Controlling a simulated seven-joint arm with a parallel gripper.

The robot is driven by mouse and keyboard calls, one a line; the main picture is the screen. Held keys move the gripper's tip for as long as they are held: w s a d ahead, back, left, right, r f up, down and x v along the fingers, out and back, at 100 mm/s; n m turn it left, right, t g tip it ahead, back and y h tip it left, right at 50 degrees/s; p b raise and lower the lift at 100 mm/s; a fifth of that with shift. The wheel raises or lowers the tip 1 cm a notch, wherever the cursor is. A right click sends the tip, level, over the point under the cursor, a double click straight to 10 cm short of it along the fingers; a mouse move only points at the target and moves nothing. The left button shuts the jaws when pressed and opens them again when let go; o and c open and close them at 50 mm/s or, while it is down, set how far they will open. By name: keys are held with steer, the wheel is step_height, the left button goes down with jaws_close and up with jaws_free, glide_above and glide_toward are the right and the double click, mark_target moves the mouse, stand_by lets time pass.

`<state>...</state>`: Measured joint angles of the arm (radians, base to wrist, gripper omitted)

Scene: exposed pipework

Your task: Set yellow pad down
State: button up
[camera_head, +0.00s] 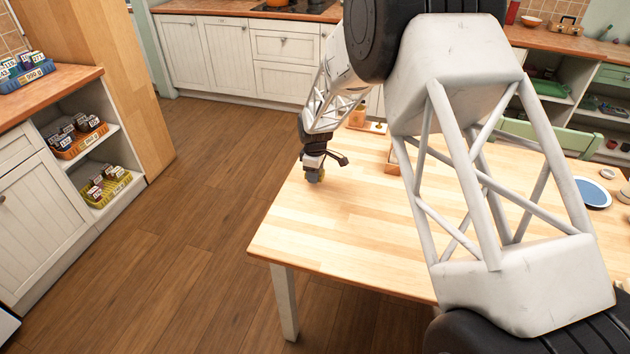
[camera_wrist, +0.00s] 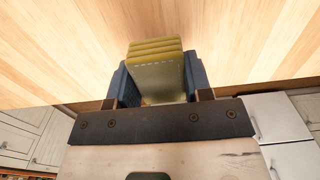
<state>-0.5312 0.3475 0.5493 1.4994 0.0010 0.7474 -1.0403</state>
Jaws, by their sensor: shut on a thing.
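The yellow pad (camera_wrist: 157,72) is a ribbed, yellowish block in the wrist view, held between the two dark blue fingers of my gripper (camera_wrist: 157,85). In the head view my gripper (camera_head: 314,174) is at the left edge of the wooden table (camera_head: 340,220), pointing down. The gripper is shut on the pad. I cannot tell whether the pad touches the tabletop.
A small wooden holder with a bottle (camera_head: 358,116) stands behind my gripper on the table. A blue round plate (camera_head: 592,192) lies at the right. The front left of the tabletop is bare. Shelves with small trays (camera_head: 105,187) stand at the far left.

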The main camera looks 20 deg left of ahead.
mark_target(315, 186)
steer(key=shift+f, duration=0.1)
steer(key=shift+f, duration=1.65)
steer(key=shift+f, duration=0.15)
steer(key=o, duration=0.9)
step_height(315, 186, up, 12)
steer(key=shift+r, duration=0.15)
